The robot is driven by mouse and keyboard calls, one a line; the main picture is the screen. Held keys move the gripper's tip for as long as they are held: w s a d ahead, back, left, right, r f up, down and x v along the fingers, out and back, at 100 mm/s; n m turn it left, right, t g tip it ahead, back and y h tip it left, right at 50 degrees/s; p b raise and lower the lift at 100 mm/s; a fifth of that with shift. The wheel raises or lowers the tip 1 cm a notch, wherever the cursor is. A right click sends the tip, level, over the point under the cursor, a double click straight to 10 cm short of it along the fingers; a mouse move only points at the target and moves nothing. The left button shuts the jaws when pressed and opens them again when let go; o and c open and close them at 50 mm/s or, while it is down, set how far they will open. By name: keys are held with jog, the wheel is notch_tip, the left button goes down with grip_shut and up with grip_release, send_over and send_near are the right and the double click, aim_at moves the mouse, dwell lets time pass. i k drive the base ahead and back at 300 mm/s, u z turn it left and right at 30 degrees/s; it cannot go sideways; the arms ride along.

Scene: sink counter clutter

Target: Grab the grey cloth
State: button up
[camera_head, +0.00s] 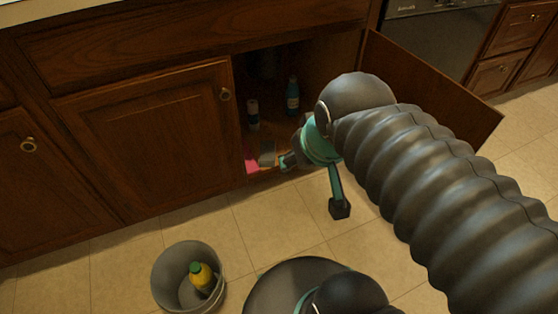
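A grey piece (267,153), which looks like the grey cloth, lies at the front of the open cabinet's floor, just right of a pink item (250,161). My gripper (313,184) is in front of the cabinet opening, to the right of the grey piece. Its two fingers are spread wide apart, one by the cabinet's front edge and one hanging lower over the floor tiles. Nothing shows between them. The left finger appears close to the grey piece; whether it touches cannot be told. My wrist and arm hide the right part of the opening.
A white bottle (253,113) and a teal bottle (292,95) stand deeper in the dark cabinet. The open cabinet door (430,90) is at right, behind my arm. A grey bucket (171,265) holding a yellow bottle (203,277) stands on the floor.

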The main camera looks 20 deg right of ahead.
aim_at(267, 148)
jog(key=z, duration=2.3)
jog(key=k, duration=1.75)
jog(key=u, duration=1.45)
jog(key=i, duration=0.5)
jog(key=z, duration=0.15)
